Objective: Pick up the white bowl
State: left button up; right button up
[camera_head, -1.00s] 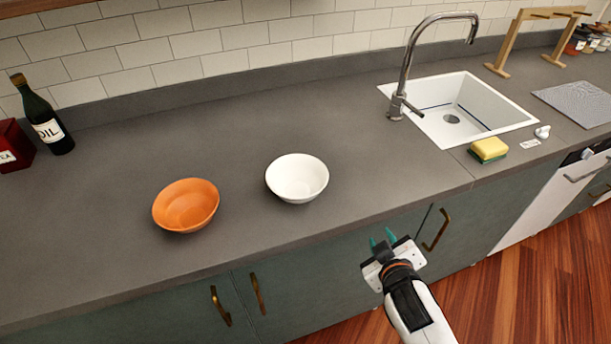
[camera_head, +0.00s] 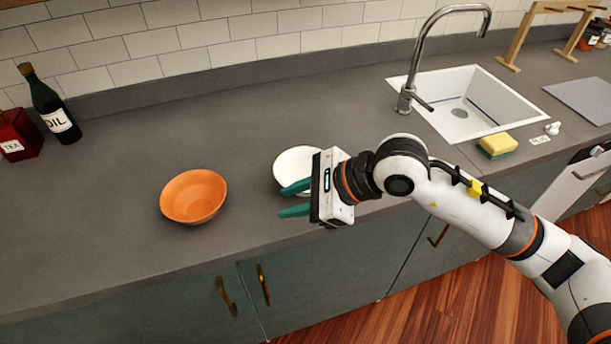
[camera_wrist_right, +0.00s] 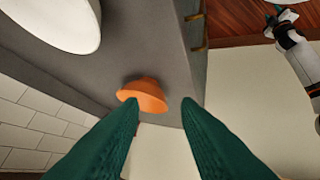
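The white bowl (camera_head: 292,163) stands upright on the grey counter, partly hidden behind my right gripper in the head view. It also shows at the top left of the right wrist view (camera_wrist_right: 62,22). My right gripper (camera_head: 290,199) is at the bowl's near side, its green fingers pointing left. The fingers are apart with nothing between them. In the right wrist view the fingertips (camera_wrist_right: 160,100) are also spread, and the bowl lies off to their left. I cannot tell whether a finger touches the bowl. My left gripper is not seen in the head view.
An orange bowl (camera_head: 193,196) stands left of the white bowl. An oil bottle (camera_head: 50,107) and a red tea box (camera_head: 18,136) are at the far left. A sink (camera_head: 470,103) and a sponge (camera_head: 497,145) are at the right. The counter's back middle is clear.

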aim_at(305, 193)
jog(key=w+d+t+h, duration=0.2)
jog(key=w+d+h, duration=0.3)
jog(key=d, duration=0.2)
jog(key=shift+n, duration=0.3)
jog(key=p+x, duration=0.2)
jog(key=x, duration=0.5)
jog(key=shift+d+f, duration=0.1)
jog(key=shift+f, duration=0.05)
jog(key=shift+w+a+f+p, duration=0.25)
jog(key=shift+a+f+p, duration=0.15)
jog(key=shift+p, duration=0.1)
jog(key=p+x, duration=0.1)
jog(key=x, duration=0.2)
jog(key=shift+w+a+f, duration=0.1)
jog(key=shift+w+a, duration=0.05)
jog(key=shift+a, duration=0.15)
jog(key=shift+w+a+f, duration=0.1)
jog(key=shift+f, duration=0.25)
jog(key=shift+c, duration=0.4)
grip_shut()
